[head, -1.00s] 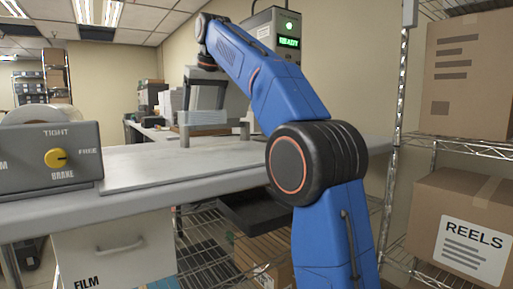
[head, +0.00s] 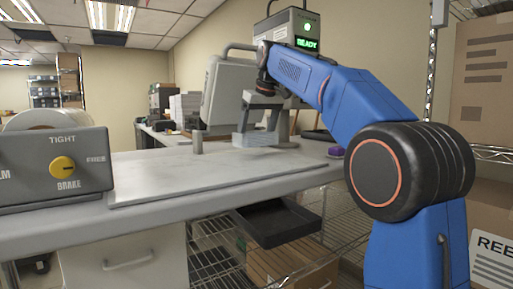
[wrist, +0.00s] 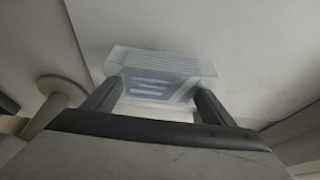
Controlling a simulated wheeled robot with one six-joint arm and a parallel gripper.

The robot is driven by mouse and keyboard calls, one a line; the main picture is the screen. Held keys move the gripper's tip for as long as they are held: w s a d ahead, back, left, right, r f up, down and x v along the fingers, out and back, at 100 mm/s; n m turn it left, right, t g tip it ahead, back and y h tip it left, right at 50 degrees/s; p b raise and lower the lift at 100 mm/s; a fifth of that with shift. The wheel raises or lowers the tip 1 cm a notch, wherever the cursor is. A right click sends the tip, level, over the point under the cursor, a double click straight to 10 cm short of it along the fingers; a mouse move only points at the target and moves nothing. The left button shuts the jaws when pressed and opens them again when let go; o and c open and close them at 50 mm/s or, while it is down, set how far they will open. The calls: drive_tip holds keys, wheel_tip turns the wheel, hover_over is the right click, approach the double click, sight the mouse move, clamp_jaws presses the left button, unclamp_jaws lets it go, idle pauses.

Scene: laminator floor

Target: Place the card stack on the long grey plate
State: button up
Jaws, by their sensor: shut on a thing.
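My gripper (head: 259,132) is shut on the card stack (head: 256,140), a pale blue-grey block, low over the back of the bench. In the wrist view the stack (wrist: 158,72) shows as thin translucent layers with pale stripes on its near face, between the two dark fingers of my gripper (wrist: 155,100). The long grey plate (head: 190,180) lies flat along the bench top, its front edge showing. The stack appears above or at the far part of this plate; I cannot tell whether it touches.
A short grey post (head: 198,144) stands left of my gripper. A machine with a green READY display (head: 306,43) is behind. A brake box with a yellow knob (head: 62,166) is at left. A purple item (head: 336,151) is at right. The plate's front is clear.

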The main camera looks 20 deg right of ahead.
sight(255, 145)
drive_tip(key=shift+f, duration=2)
drive_tip(key=shift+f, duration=0.1)
drive_tip(key=o, duration=1.3)
drive_tip(key=v, duration=1.2)
drive_tip(key=shift+s, duration=0.1)
